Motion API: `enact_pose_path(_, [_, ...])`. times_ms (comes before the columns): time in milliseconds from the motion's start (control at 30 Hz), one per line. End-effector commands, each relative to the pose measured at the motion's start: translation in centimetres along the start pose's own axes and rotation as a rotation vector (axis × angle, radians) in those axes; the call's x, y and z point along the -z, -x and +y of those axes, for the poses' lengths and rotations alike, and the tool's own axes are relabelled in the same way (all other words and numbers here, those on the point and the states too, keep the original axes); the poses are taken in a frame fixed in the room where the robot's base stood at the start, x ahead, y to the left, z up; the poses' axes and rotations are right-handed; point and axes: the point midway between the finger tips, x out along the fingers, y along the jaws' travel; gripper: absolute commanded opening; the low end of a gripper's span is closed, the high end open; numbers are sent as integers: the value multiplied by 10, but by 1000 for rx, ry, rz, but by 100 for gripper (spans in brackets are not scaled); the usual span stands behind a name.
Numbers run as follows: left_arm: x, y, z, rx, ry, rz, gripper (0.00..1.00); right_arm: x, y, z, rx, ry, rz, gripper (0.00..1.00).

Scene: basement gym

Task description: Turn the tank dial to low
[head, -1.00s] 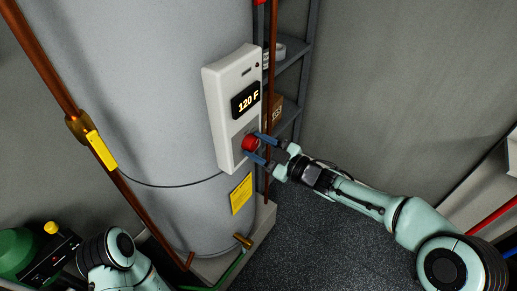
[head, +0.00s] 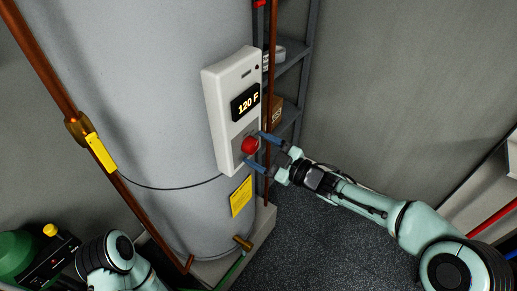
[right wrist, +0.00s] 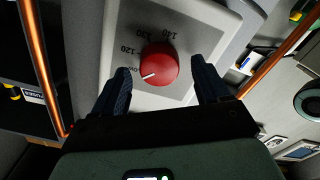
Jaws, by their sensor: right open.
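The red tank dial (head: 249,145) sits low on a white control box (head: 222,95) on the tank. The box's display (head: 246,102) reads 120 F. My right gripper (head: 264,152) is open just in front of the dial, a finger on either side. In the right wrist view the dial (right wrist: 160,62) appears between the spread fingers (right wrist: 163,84), with gaps on both sides. My left gripper is out of view; only part of that arm shows.
The grey tank (head: 150,100) fills the left and middle. A copper pipe (head: 45,75) with a yellow-handled valve (head: 100,151) runs at left, and a thinner pipe (head: 270,70) runs beside the box. A shelf (head: 292,60) stands behind. The floor (head: 310,235) at lower middle looks clear.

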Motion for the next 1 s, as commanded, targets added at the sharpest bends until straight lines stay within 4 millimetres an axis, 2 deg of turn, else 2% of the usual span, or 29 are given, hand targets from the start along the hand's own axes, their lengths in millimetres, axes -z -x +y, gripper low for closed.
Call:
enact_pose_path(167, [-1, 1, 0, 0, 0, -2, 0, 0, 32, 2, -3, 2, -4, 75])
enact_pose_path(400, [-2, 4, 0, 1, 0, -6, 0, 0, 87, 1, -4, 2, -5, 75])
enact_pose_path(533, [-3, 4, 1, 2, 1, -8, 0, 0, 109, 1, -3, 2, -4, 75])
enact_pose_path(733, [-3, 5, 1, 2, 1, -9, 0, 0, 127, 0, -1, 1, -1, 75])
enact_pose_path(1000, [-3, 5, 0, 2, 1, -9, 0, 0, 128, 0, 0, 0, -1, 75])
